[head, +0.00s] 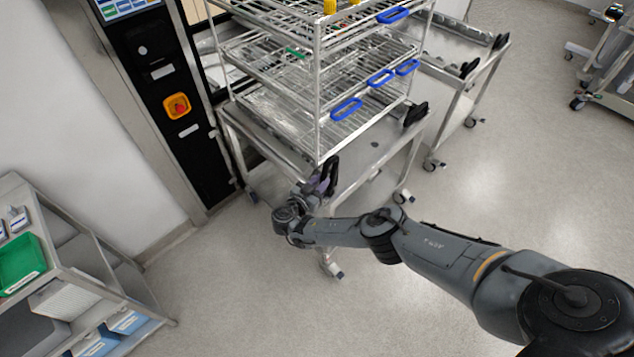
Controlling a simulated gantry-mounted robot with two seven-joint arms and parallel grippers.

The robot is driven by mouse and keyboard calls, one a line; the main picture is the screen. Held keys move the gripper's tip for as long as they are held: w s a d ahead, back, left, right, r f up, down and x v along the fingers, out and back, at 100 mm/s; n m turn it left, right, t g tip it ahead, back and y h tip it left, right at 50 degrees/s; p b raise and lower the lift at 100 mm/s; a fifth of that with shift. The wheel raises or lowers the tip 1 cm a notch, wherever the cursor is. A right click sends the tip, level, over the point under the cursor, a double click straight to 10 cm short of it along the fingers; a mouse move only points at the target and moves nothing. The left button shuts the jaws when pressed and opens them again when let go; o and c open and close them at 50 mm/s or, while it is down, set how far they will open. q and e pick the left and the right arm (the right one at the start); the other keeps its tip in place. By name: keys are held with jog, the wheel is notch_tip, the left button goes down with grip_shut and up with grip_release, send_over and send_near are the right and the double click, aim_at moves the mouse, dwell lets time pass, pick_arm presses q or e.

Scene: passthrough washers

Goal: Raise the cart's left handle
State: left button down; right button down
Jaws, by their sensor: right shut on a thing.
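The cart (375,160) is a steel trolley with a rack on it, standing against the machine. Its left handle (332,172) is black and sits at the near left corner of the cart top. The right handle (415,114), also black, stands up at the near right corner. My right gripper (322,186) is at the left handle and shut on it; the fingers partly hide the handle, so its exact angle is hard to tell. My left gripper is not in view.
A multi-level wire rack (318,100) with blue clips stands on the cart. A black machine panel (160,90) with a red-and-yellow button is behind left. A second cart (470,65) stands to the right. A shelf unit (75,265) with a green bin is lower left. The floor between is clear.

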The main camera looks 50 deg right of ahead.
jog(key=shift+f, duration=0.2)
jog(key=c, duration=0.9)
grip_release()
jog(key=shift+c, duration=0.2)
jog(key=shift+r, duration=0.1)
jog(key=shift+a, duration=0.15)
jog(key=p+v, duration=0.2)
jog(key=v, duration=0.8)
jog(key=shift+a, duration=0.3)
jog(key=shift+s, duration=0.15)
